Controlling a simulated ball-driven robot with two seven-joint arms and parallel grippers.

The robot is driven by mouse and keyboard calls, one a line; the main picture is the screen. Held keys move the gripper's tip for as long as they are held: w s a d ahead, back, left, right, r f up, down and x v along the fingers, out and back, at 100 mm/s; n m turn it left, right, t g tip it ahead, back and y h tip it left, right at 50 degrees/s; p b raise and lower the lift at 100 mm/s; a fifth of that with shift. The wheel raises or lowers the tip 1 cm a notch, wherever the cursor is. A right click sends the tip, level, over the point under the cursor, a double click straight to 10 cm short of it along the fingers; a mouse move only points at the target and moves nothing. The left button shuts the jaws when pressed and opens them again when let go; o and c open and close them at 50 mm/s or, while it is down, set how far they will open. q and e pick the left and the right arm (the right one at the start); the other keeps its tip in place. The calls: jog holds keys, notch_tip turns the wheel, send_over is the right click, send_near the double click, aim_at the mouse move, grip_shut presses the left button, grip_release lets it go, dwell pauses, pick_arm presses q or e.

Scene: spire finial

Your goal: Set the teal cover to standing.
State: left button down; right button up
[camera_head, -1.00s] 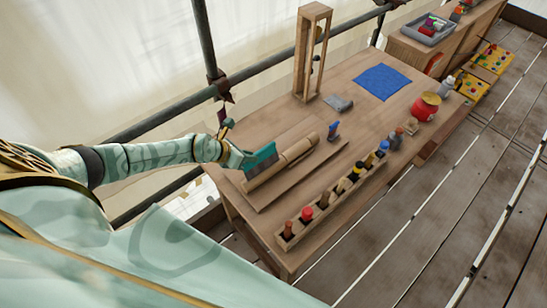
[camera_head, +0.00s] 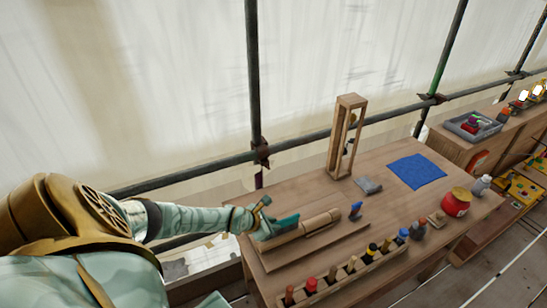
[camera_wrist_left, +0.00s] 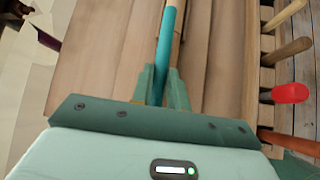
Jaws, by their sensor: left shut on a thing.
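The teal cover (camera_head: 286,222) is a thin panel beside a wooden roller-like piece (camera_head: 318,221) at the near left of the workbench. My left gripper (camera_head: 264,229) reaches it from the left and is shut on it. In the left wrist view the cover (camera_wrist_left: 167,45) shows as a narrow teal strip, held between the two green fingers (camera_wrist_left: 164,88). It is seen nearly edge-on there, so its exact tilt is hard to tell. My right gripper is not in view.
A rack of handled tools (camera_head: 338,283) runs along the bench's front edge. A small blue item (camera_head: 356,211) stands beyond the roller-like piece. Scaffold rails run behind the bench.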

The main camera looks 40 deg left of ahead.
pick_arm(q)
jog(key=shift+s+d+f, duration=0.15)
jog(key=shift+d+f, duration=0.05)
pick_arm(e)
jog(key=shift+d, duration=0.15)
pick_arm(q)
jog(key=c, duration=1.4)
grip_release()
jog(key=shift+o, duration=0.2)
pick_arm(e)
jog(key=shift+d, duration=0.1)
pick_arm(q)
jog(key=shift+a, duration=0.1)
jog(key=p+v, duration=1.2)
jog(key=v, duration=0.4)
jog(key=shift+r, duration=0.2)
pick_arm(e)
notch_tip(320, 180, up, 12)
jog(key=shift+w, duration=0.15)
